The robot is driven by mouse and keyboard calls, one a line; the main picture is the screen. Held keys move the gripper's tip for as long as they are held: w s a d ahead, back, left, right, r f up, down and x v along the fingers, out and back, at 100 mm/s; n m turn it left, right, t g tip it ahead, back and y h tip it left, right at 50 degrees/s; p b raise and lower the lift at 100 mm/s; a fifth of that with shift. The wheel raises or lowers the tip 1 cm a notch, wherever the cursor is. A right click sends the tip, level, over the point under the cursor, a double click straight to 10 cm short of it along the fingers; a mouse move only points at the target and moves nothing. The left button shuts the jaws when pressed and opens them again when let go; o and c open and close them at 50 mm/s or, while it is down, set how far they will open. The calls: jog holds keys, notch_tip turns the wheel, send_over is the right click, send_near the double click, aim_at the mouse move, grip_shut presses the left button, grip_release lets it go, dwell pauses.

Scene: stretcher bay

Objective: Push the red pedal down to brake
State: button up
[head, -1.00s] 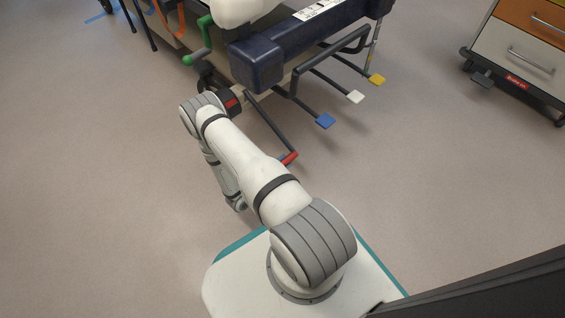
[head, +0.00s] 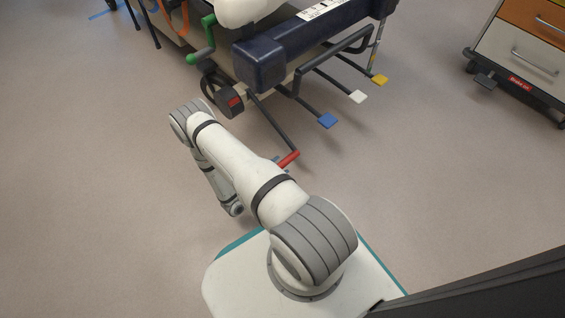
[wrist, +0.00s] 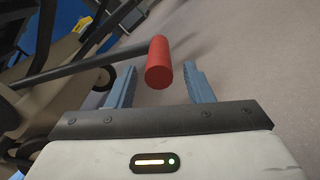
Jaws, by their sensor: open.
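The red pedal (head: 288,159) is a short red bar at the end of a dark lever that slopes down from the stretcher (head: 262,66). In the wrist view the red pedal (wrist: 159,62) shows its round end between my gripper's two blue fingers. My gripper (wrist: 158,84) is open, with a finger on each side of the pedal and a visible gap to both. I cannot tell how far the pedal lies beyond the fingertips. In the head view my arm hides most of my gripper and part of the pedal's near end.
Blue (head: 327,120), white (head: 358,97) and yellow (head: 380,79) pedals stick out to the right of the red one. A green-handled crank (head: 207,38) and a caster wheel (head: 229,98) are at the left. A drawer cart (head: 525,55) stands far right. The floor between is clear.

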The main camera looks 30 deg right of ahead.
jog(key=shift+s+a+p, duration=0.2)
jog(key=shift+a+p, duration=0.1)
jog(key=shift+a, duration=0.95)
jog(key=shift+s+a+p, duration=0.2)
jog(key=shift+a+p, duration=0.1)
jog(key=shift+a, duration=0.95)
notch_tip(320, 180, up, 43)
jog(key=w+a+m+g+y+p, duration=0.2)
jog(key=m+g+y+p, duration=0.55)
jog(key=p, duration=0.95)
jog(key=s+a+r+m+t+y+p, duration=0.1)
jog(key=r+p, duration=0.6)
jog(key=r, duration=0.7)
jog(key=s+a+r+m+t+y+p, duration=0.2)
jog(key=s+r+y+p, duration=0.4)
jog(key=r, duration=0.9)
jog(key=s+a+r+m+t+y+p, duration=0.2)
jog(key=s+a+r+t+y+p, duration=0.1)
jog(key=r, duration=1.2)
jog(key=s+a+t+p, duration=0.1)
jog(key=s+a+p, duration=0.1)
jog(key=s+p, duration=0.1)
jog(key=shift+a+r+p, duration=0.15)
jog(key=shift+a+p, duration=0.2)
jog(key=shift+p, duration=0.55)
jog(key=shift+m, duration=0.25)
